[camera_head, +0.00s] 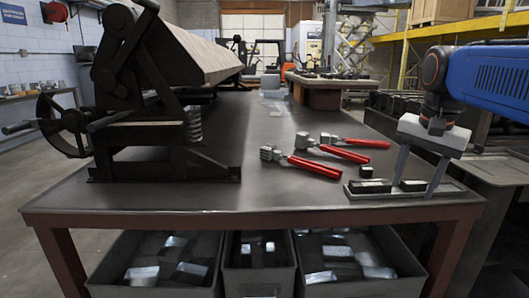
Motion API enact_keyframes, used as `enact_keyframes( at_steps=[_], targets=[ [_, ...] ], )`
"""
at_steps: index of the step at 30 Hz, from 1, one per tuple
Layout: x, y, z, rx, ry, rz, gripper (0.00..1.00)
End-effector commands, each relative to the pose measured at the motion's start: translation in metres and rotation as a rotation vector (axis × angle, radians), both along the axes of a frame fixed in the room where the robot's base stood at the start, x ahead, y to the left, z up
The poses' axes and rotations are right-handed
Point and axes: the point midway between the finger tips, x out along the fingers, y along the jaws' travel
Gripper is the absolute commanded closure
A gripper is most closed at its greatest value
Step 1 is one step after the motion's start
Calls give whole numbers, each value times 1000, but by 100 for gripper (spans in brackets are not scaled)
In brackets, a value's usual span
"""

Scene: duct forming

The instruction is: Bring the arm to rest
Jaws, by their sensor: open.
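My gripper (415,186) is at the right of the table (270,185), below the blue arm link, pointing down. Its two grey fingers are spread apart and open. The tips are low, at a flat metal plate (376,194) that bears small dark blocks (411,185) near the table's front right corner. One block shows between the fingers in the picture. I cannot tell whether the fingers touch the plate or the blocks.
Several red-handled hand tools (316,166) lie left of my gripper. A large dark forming machine (130,120) with a handwheel fills the table's left. Grey bins (259,282) with metal pieces stand below. The table's front middle is clear. A yellow rack (405,50) stands behind right.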

Motion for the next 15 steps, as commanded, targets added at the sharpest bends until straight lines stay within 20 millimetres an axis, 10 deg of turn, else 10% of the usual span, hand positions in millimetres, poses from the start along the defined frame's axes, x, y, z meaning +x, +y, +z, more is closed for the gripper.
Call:
enact_keyframes(
  at_steps=[15],
  targets=[
    [-123,48,-148,-143,-140,559,50]
  ],
)
